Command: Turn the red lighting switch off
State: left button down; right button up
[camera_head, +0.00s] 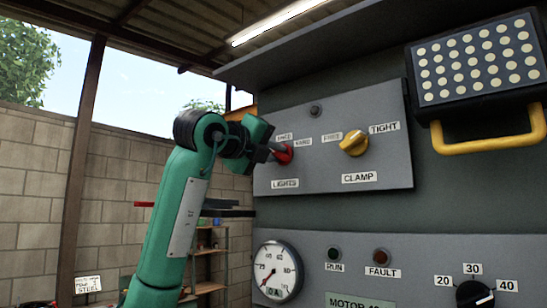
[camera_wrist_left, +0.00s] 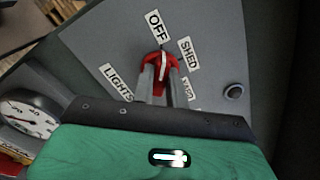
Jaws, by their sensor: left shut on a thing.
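The red lighting switch (camera_head: 287,155) is on the grey panel in the head view, above the LIGHTS label (camera_head: 285,183). My left gripper (camera_head: 273,151) comes to it from the left and partly hides it. In the left wrist view, the fingers of my left gripper (camera_wrist_left: 158,80) are shut on the red switch (camera_wrist_left: 160,57). Its white mark points up in that picture, near the OFF label (camera_wrist_left: 154,25); the SHED label (camera_wrist_left: 188,53) is to the right. The exact setting is hard to tell. My right gripper is not in view.
A yellow CLAMP knob (camera_head: 353,143) is right of the switch on the same panel. A lamp with a yellow handle (camera_head: 490,133) juts out at the upper right. A round gauge (camera_head: 277,272) and a lower panel with a black dial (camera_head: 474,294) are below.

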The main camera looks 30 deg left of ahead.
pick_arm(q)
jog(key=shift+n, duration=0.8)
